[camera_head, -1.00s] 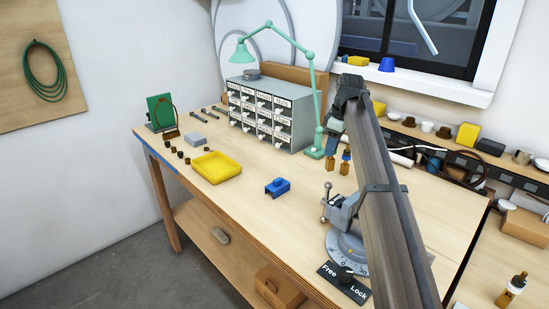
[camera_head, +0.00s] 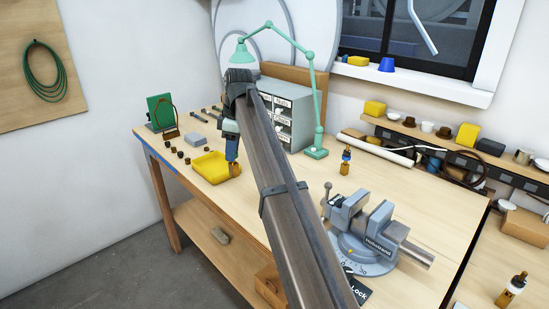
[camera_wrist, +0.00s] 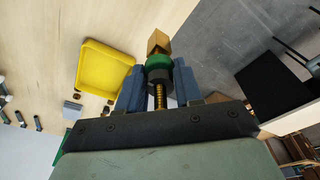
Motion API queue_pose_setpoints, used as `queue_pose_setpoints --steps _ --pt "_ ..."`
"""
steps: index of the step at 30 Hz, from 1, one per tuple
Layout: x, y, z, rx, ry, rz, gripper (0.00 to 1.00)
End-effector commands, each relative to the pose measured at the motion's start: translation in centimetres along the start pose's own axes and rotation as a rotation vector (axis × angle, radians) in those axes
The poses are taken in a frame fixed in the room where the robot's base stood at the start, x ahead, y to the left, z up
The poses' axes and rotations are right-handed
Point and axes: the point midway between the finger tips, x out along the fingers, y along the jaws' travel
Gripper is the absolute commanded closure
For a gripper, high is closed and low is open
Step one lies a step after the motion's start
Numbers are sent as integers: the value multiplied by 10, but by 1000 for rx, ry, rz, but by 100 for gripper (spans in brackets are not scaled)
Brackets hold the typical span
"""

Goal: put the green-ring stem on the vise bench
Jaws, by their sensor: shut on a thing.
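My gripper (camera_wrist: 159,80) is shut on the green-ring stem, between two blue fingers. In the wrist view the stem shows a brass block end, a green ring (camera_wrist: 159,61), a dark collar and a threaded rod. In the head view my gripper (camera_head: 231,145) is over the bench's left part, and the stem's brass end (camera_head: 235,170) hangs below it, in front of the yellow tray's right side. The vise (camera_head: 360,220) stands at the right of the wooden bench (camera_head: 290,190), on a round dial base. I cannot tell the stem's height above the bench.
A yellow tray (camera_head: 206,168) lies by my gripper, also in the wrist view (camera_wrist: 88,70). Another brass stem (camera_head: 345,160) stands behind the vise. A drawer cabinet (camera_head: 285,108) and green lamp (camera_head: 316,120) stand at the back. The blue block is hidden behind my arm.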

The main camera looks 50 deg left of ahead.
Motion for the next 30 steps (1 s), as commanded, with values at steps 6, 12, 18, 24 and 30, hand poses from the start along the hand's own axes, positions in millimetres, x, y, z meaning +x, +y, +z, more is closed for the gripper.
queue_pose_setpoints --steps 6,12,18,24,30 --pt "6 -4 3 -47 -6 -17 100" --pt "34 -5 8 -47 -6 -18 100" --pt "60 -4 12 -47 -6 -17 100" --pt "73 -4 14 -47 -6 -17 100" --pt "96 -5 18 -47 -6 -17 100"
